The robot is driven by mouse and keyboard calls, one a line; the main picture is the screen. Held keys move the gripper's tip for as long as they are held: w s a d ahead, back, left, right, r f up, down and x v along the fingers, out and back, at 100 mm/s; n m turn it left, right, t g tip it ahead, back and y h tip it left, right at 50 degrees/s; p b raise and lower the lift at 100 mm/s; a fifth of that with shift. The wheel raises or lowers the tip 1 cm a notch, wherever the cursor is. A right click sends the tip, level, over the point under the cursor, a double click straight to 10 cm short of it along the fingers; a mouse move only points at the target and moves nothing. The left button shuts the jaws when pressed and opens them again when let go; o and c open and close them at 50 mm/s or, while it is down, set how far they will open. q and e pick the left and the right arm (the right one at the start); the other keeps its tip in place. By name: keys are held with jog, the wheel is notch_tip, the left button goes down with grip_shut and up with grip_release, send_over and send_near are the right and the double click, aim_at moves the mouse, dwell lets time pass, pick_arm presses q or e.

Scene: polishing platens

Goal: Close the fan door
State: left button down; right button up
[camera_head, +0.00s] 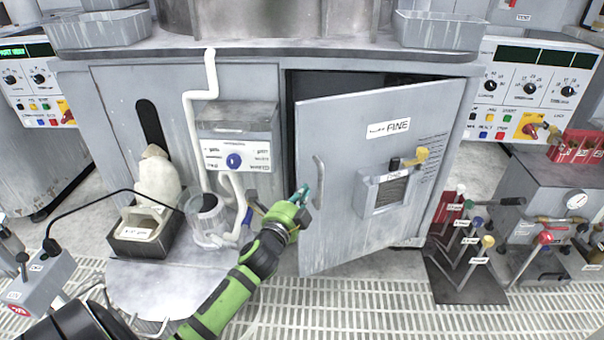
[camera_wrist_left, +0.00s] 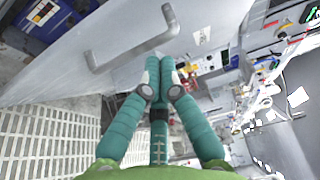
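A grey cabinet door (camera_head: 345,235) with a label that reads like "FINE" stands ajar, its free left edge swung out from the cabinet front. A dark gap shows behind its top. Its vertical bar handle (camera_head: 319,182) is near the free edge; the handle (camera_wrist_left: 130,52) also shows in the left wrist view. My left gripper (camera_head: 300,194), green with teal fingers, is just left of the handle, by the door's free edge. In the left wrist view the fingertips (camera_wrist_left: 159,66) are together with nothing visible between them. I cannot tell whether they touch the door. My right gripper is out of view.
A grey control box (camera_head: 238,135) with a blue knob, a clear jar (camera_head: 206,222) and a black bin (camera_head: 145,232) stand left of the door. Coloured levers (camera_head: 468,240) stand on the floor at right. Grated floor (camera_head: 400,305) lies open in front.

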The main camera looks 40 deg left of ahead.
aim_at(309, 164)
pick_arm(q)
jog(key=w+a, duration=0.1)
jog(key=w, duration=0.1)
jog(key=w+a, duration=0.1)
jog(key=w, duration=0.1)
jog(key=w+a+b, duration=0.1)
jog(key=w, duration=0.1)
jog(key=shift+w+a+f, duration=0.1)
jog(key=shift+a, duration=0.2)
jog(key=shift+w+a, duration=0.25)
jog(key=shift+a, duration=0.15)
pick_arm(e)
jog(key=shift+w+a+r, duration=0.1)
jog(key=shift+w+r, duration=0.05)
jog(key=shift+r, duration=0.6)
